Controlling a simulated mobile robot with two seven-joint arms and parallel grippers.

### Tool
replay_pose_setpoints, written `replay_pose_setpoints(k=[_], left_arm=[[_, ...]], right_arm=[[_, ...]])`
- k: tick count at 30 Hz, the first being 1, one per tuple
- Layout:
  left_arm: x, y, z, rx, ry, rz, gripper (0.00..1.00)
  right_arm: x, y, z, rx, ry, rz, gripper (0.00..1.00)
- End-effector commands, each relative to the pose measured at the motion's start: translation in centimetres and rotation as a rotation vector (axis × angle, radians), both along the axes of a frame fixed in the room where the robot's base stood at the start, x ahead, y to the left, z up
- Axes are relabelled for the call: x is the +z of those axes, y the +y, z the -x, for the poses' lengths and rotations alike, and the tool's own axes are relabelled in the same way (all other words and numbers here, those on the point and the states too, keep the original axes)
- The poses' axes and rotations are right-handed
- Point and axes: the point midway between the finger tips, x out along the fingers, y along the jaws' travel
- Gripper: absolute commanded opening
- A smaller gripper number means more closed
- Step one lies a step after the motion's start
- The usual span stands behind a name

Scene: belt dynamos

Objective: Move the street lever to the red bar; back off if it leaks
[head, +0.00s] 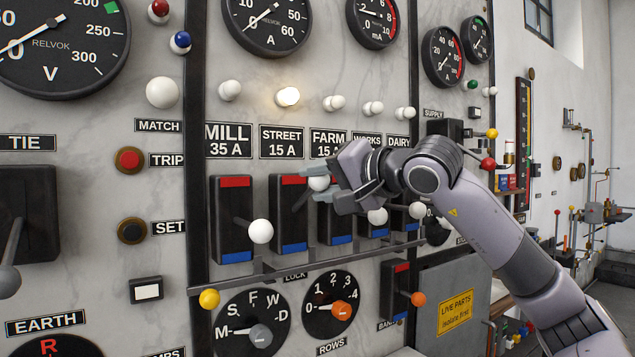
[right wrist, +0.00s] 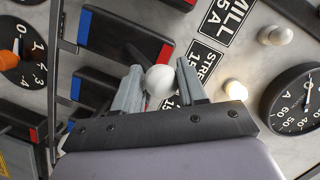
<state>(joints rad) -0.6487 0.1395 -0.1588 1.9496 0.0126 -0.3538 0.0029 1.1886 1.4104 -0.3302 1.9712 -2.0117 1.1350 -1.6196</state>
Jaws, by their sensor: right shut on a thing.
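The street lever (head: 318,183) has a white ball knob and stands out from its black block under the STREET label (head: 282,142). Its stem slants upward, the knob about level with the red bar (head: 288,181) at the block's top. A blue bar (head: 294,247) is at the bottom. My right gripper (head: 321,184) is shut on the knob; in the right wrist view the knob (right wrist: 160,80) sits between the two fingers. The stem's contact with the red bar cannot be judged. The round lamp (head: 288,96) above STREET glows. My left gripper is not in view.
The mill lever knob (head: 261,231) stands close to the left and lower. Another white knob (head: 377,216) is just below my right gripper. A rail (head: 300,262) runs below the levers. The mA dial (head: 372,18) is at the top, partly cut off.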

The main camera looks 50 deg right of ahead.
Motion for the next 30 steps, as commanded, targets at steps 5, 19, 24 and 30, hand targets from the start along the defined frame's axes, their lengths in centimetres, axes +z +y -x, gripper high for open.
replay_pose_setpoints(k=[5,19,24,30], left_arm=[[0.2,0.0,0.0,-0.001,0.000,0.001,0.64],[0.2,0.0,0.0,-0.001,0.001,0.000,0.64],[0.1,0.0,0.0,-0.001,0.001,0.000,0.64],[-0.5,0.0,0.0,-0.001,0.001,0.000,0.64]], right_arm=[[1.0,-0.4,0.2,-0.005,-0.028,0.003,0.00],[1.0,-0.3,0.2,-0.004,-0.027,0.000,0.61],[0.7,-0.2,0.1,-0.002,-0.021,0.000,0.61],[0.6,-0.2,1.3,-0.003,-0.019,0.002,0.61]])
